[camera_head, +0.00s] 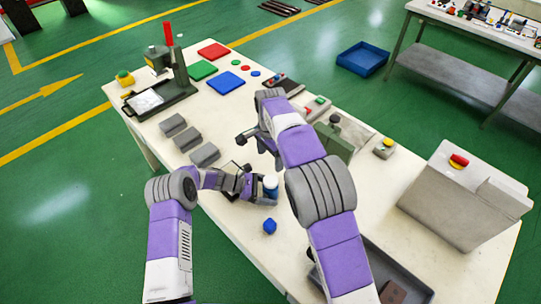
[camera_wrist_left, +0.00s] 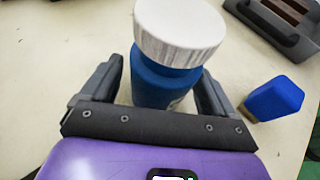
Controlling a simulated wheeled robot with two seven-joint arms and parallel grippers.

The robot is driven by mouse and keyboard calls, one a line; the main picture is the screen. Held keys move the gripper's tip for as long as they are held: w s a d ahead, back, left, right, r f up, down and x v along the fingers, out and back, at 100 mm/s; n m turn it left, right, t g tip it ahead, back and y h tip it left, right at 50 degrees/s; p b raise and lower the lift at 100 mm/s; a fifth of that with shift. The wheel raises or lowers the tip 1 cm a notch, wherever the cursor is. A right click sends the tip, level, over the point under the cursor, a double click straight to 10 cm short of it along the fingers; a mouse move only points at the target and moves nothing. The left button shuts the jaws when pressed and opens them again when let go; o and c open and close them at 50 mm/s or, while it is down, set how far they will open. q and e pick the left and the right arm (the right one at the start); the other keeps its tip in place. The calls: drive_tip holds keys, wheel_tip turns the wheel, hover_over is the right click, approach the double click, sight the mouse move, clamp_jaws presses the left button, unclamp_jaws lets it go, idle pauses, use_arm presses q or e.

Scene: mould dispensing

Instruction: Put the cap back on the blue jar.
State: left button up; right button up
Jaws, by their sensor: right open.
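The blue jar (camera_head: 270,192) stands near the middle of the table, with a white cap (camera_head: 271,179) on its mouth. In the left wrist view, the jar (camera_wrist_left: 160,85) is between the fingers of my left gripper (camera_wrist_left: 160,90), and the cap (camera_wrist_left: 180,30) covers its top. A gap shows beside the left finger, so I cannot tell if the fingers grip it. In the head view, my left gripper (camera_head: 248,185) reaches it from the left. My right gripper (camera_head: 258,148) is open and empty, above and behind the jar. The cap's seating is unclear.
A blue block (camera_head: 269,226) lies in front of the jar; it also shows in the left wrist view (camera_wrist_left: 273,98). Grey blocks (camera_head: 205,155) lie behind to the left. A green device (camera_head: 335,138) stands to the right. A grey tray (camera_head: 400,275) is at the front right.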

use_arm(q)
drive_tip(key=shift+o, duration=0.3)
drive_tip(key=shift+a, duration=0.1)
drive_tip(key=v, duration=0.7)
drive_tip(key=shift+a+r, duration=0.1)
drive_tip(key=shift+a, duration=0.1)
